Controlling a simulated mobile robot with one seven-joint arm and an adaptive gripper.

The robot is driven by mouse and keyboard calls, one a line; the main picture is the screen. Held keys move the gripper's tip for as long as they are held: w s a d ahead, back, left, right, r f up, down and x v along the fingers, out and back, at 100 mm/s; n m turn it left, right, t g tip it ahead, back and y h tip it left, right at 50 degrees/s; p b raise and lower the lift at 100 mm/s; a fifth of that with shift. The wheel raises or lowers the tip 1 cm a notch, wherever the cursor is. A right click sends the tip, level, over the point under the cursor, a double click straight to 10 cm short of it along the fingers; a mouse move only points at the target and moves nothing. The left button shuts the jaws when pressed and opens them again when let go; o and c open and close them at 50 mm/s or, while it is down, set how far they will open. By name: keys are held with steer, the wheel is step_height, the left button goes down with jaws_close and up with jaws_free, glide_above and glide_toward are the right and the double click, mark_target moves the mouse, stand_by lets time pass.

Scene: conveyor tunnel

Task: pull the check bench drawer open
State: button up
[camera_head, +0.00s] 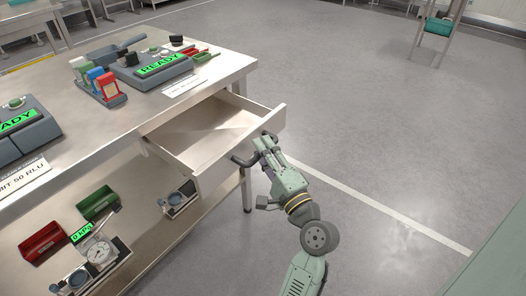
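The check bench (215,66) is a pale steel table at the left. Its drawer (205,135) is pulled well out from under the top, toward the right. The inside that shows is bare. My gripper (256,148) is at the outer side of the drawer front (222,164), around its middle. Dark parts show on both sides of the gripper's end, against the drawer front. I cannot tell handle from fingers there, or whether the gripper is closed on the handle.
On the bench top are a device with a green READY display (161,65), a rack of coloured bottles (105,83) and a second device (20,130). The lower shelf (150,232) holds a gauge (99,251) and red and green trays. Open floor lies to the right.

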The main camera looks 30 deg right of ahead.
steer(key=s+f, duration=0.2)
steer(key=s, duration=0.9)
steer(key=shift+s+a, duration=0.25)
steer(key=shift+a, duration=0.05)
steer(key=shift+f, duration=0.15)
